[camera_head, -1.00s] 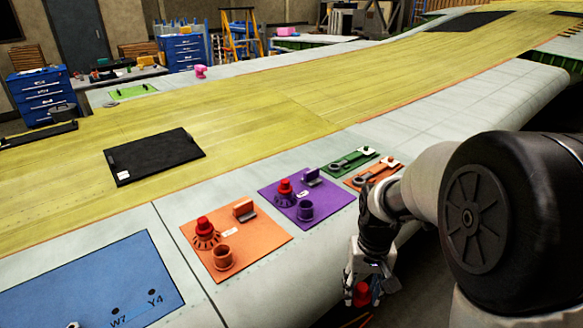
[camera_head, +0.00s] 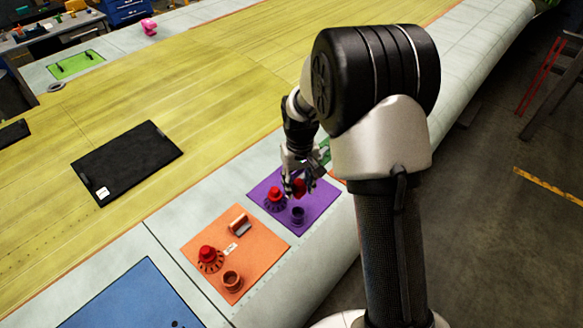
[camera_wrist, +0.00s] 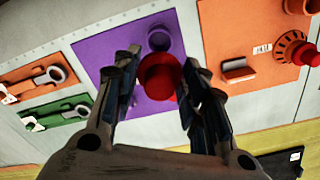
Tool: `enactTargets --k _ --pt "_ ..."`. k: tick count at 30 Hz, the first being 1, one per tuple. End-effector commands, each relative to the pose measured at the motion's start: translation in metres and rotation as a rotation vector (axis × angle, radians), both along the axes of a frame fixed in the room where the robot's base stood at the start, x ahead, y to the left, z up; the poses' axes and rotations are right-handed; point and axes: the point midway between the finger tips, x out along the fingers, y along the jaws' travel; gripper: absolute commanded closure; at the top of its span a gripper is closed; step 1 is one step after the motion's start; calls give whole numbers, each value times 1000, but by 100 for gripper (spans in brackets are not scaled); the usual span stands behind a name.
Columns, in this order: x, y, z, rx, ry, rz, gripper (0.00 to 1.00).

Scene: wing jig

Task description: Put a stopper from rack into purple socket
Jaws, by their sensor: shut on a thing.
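My gripper (camera_head: 297,181) is shut on a red stopper (camera_head: 299,188) and holds it above the purple plate (camera_head: 323,204). The stopper (camera_wrist: 160,76) also shows between the fingers in the wrist view. The purple socket (camera_head: 297,216) is a short open cup on that plate, just below the held stopper in the head view. In the wrist view the socket (camera_wrist: 158,40) lies just beyond the stopper, toward the top of the picture. The stopper looks apart from the socket, though its height is hard to tell. The stopper rack cannot be made out.
A red knob (camera_head: 274,199) stands on the purple plate left of the socket. An orange plate (camera_head: 262,262) with an orange cup (camera_head: 232,280) and red knob (camera_head: 207,254) lies nearby. Green (camera_wrist: 58,112) and orange (camera_wrist: 35,80) plates holding wrenches lie on the other side.

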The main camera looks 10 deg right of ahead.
Motion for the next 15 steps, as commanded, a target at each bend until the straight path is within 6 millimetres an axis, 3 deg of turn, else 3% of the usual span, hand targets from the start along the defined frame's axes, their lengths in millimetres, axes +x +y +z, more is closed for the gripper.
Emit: enactTargets --k 8,15 --pt "0 0 -13 0 1 0 83" --pt "0 0 -40 0 2 0 83"
